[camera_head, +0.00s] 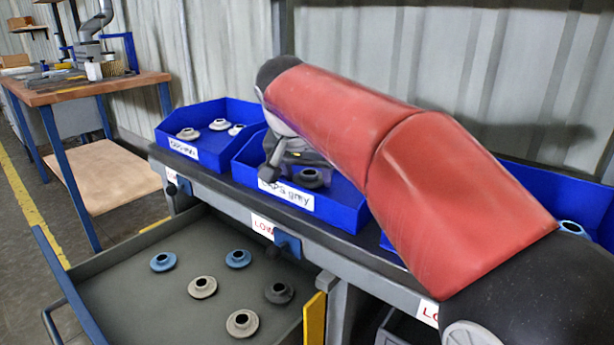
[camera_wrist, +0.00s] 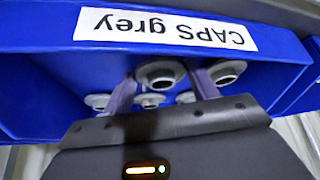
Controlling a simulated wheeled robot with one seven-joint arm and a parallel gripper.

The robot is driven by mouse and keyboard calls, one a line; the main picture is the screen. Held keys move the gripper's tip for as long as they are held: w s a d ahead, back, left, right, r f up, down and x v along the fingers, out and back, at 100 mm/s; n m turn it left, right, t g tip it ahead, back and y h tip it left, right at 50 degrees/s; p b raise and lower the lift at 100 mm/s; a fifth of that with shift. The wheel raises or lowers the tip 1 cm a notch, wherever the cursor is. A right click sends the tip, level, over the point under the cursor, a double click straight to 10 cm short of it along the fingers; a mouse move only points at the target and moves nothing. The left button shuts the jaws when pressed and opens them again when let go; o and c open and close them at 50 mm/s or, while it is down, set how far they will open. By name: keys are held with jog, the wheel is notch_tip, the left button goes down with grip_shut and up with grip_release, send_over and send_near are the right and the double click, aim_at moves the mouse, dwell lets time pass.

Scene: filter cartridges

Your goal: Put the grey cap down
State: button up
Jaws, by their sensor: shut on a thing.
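My gripper (camera_wrist: 160,78) is inside the blue bin labelled "CAPS grey" (camera_head: 345,212), low among the caps. Its two fingers are shut on a grey cap (camera_wrist: 158,75), a round flange with a raised hollow neck. Several other grey caps lie around the fingers in the wrist view, one (camera_wrist: 226,72) just right of the right finger. In the head view my red arm reaches across the bin, and the fingertips are partly hidden. A grey cap (camera_head: 310,178) shows there beside the gripper; I cannot tell whether it is the held one.
Another blue bin (camera_head: 190,153) with pale caps stands to the left on the same shelf. A blue bin (camera_head: 594,205) at the right is mostly behind my arm. Below, an open grey drawer (camera_head: 190,315) holds blue, pale and dark grey caps. A wooden workbench (camera_head: 90,88) stands back left.

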jog(key=shift+f, duration=0.2)
jog(key=o, duration=0.9)
jog(key=shift+r, duration=0.1)
jog(key=shift+o, duration=0.2)
jog(key=shift+s+r, duration=0.1)
jog(key=shift+r, duration=0.3)
jog(key=p+v, duration=0.2)
jog(key=v, duration=0.9)
jog(key=shift+r, duration=0.1)
jog(key=shift+s+r, duration=0.1)
jog(key=shift+s, duration=0.05)
